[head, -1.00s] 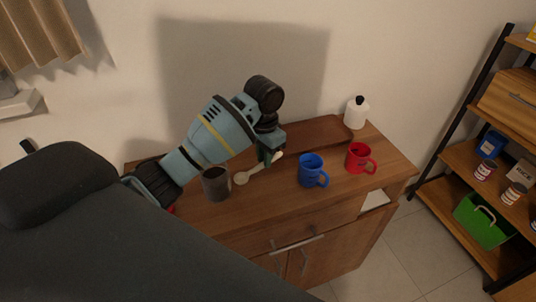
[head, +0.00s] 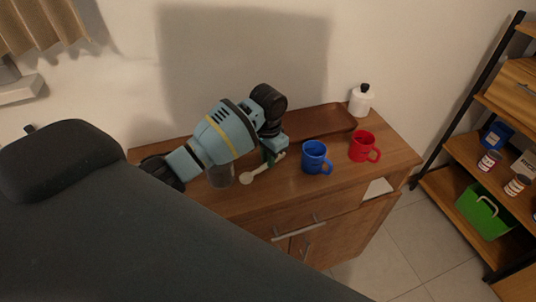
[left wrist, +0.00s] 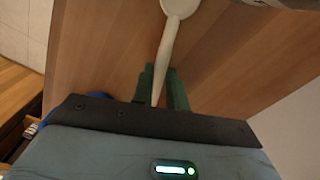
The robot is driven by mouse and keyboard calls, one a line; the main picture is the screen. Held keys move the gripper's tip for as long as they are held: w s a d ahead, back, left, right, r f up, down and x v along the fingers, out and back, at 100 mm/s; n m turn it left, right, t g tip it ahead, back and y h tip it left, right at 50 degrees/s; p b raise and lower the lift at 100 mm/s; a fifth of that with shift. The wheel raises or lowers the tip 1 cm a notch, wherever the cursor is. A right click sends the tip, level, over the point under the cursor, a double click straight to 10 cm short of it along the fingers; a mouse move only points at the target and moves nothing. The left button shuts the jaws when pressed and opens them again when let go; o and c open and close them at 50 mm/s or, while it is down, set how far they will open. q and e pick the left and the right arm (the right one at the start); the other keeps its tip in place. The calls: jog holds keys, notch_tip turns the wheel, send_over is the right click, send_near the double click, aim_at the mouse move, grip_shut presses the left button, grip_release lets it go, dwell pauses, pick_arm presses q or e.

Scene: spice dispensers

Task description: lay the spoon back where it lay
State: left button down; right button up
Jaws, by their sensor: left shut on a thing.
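My left gripper (head: 273,153) is over the cabinet top, left of the blue mug. It is shut on the handle of a pale cream spoon (head: 260,168). The spoon's bowl points to the lower left, towards the grey cup. In the left wrist view the spoon (left wrist: 169,42) runs up from between the green fingers (left wrist: 161,76), with its bowl at the top edge over bare wood. I cannot tell whether the spoon touches the wood. My right gripper is not in view.
On the wooden cabinet top (head: 247,204) stand a grey cup (head: 221,177), a blue mug (head: 314,156), a red mug (head: 361,146) and a white bottle (head: 360,101). A brown tray (head: 325,121) lies along the back. Bare wood lies in front of the spoon.

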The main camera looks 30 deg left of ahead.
pick_arm(q)
jog(key=c, duration=1.3)
grip_release()
jog(key=shift+r, duration=3.95)
jog(key=shift+s+d+f, duration=0.1)
jog(key=shift+f, duration=0.05)
